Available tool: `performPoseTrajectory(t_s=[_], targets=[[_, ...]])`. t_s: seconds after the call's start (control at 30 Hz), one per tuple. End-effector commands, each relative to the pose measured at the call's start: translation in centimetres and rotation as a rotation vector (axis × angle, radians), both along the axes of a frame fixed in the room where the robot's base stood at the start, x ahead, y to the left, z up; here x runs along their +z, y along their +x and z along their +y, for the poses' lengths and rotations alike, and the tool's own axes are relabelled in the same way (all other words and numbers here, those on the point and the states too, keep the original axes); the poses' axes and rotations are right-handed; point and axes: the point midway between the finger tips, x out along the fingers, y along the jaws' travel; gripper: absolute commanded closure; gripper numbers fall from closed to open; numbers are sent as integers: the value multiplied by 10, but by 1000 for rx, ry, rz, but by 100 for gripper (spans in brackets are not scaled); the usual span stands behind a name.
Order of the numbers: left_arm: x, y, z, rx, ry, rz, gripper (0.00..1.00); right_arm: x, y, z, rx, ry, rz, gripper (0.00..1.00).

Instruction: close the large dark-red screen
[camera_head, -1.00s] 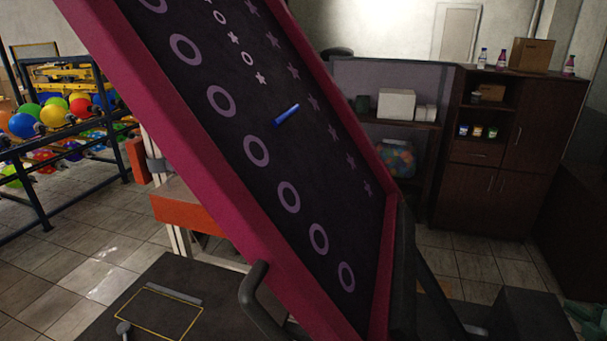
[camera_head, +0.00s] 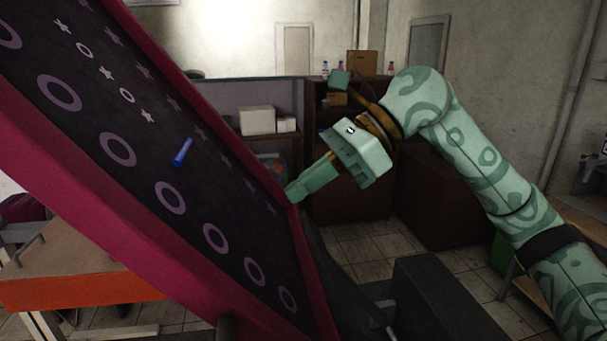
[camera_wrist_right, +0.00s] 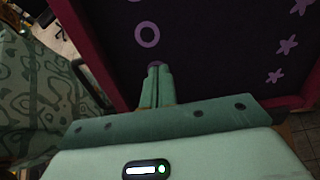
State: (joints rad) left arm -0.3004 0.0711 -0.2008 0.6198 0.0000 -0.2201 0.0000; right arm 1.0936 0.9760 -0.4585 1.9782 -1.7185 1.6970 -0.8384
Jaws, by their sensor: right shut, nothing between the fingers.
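The large dark-red screen (camera_head: 105,215) stands raised and tilted across the left of the head view. Its dark panel (camera_head: 135,120) carries pale rings and stars, and a blue handle-like piece (camera_head: 183,151) shows on it. My right gripper (camera_head: 296,192) is at the screen's right edge, its fingers shut and empty, pointing to the left. In the right wrist view the shut fingers (camera_wrist_right: 158,72) point towards the panel (camera_wrist_right: 200,45), with the screen's red border (camera_wrist_right: 92,45) to the left. I cannot tell whether they touch it. My left gripper is out of view.
A dark cabinet (camera_head: 345,185) and a shelf with white boxes (camera_head: 257,120) stand behind. A dark block (camera_head: 445,305) is at the lower right. An orange-edged table (camera_head: 75,290) is at the lower left. Tiled floor is free between the screen and the cabinet.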

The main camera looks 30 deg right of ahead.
Motion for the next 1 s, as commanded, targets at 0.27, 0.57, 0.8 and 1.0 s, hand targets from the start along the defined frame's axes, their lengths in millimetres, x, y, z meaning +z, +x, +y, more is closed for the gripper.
performPoseTrajectory(t_s=[0.27, 0.57, 0.8, 1.0], targets=[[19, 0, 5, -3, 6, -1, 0, -31, 12, 48, 4, 4, 3, 100], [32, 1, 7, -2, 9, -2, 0, -52, 21, 75, 0, 5, 2, 100], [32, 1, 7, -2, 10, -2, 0, -56, 23, 78, -1, 3, 1, 100], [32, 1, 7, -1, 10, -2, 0, -56, 23, 78, -1, 3, 1, 100]])
